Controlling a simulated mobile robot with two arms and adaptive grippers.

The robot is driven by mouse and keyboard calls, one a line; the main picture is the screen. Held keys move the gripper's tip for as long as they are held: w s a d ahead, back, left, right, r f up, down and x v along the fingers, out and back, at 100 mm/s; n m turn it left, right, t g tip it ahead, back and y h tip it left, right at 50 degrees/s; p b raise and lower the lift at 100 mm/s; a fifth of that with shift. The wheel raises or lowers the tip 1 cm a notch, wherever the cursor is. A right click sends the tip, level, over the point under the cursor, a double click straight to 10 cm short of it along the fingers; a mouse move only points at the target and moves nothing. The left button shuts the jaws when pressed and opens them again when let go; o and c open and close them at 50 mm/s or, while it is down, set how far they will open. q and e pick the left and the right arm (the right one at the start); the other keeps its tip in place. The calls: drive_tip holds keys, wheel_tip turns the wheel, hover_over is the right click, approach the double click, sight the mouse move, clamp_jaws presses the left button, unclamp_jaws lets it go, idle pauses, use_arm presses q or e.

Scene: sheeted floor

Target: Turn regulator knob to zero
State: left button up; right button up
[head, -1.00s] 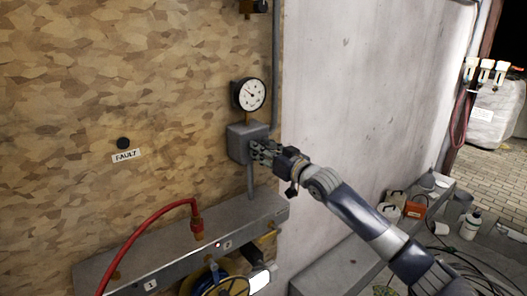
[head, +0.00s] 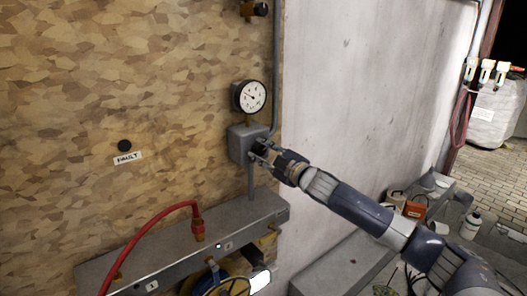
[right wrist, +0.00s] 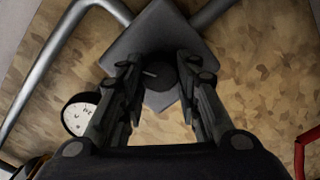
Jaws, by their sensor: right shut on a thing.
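The regulator is a grey box (head: 238,143) on the wooden wall, with a white round gauge (head: 251,97) above it. The gauge needle is small and its reading cannot be made out. The dark round knob (right wrist: 157,84) with a pale line on it sits on the box face in the right wrist view. My right gripper (head: 263,149) reaches the box from the right. Its fingers (right wrist: 158,72) are on both sides of the knob and shut on it. In the head view the fingers hide much of the knob. My left gripper is out of view.
Below the box runs a grey manifold (head: 190,245) with a red hose (head: 150,220). A black button with a FAULT label (head: 128,158) is on the wall to the left. A grey pipe (head: 276,70) runs beside the box. Several containers stand at the lower right.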

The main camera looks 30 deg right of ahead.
drive_tip(key=n, duration=0.6)
drive_tip(key=shift+p, duration=0.4)
drive_tip(key=n, duration=0.6)
drive_tip(key=shift+f+n+p, duration=0.2)
drive_tip(key=shift+n+p, duration=0.1)
drive_tip(key=shift+p, duration=0.1)
drive_tip(key=o, duration=1.1)
drive_tip(key=shift+c, duration=0.2)
drive_tip(key=shift+s, duration=0.1)
drive_tip(key=s, duration=1.1)
drive_tip(key=shift+s+d, duration=0.4)
drive_tip(key=shift+d, duration=0.05)
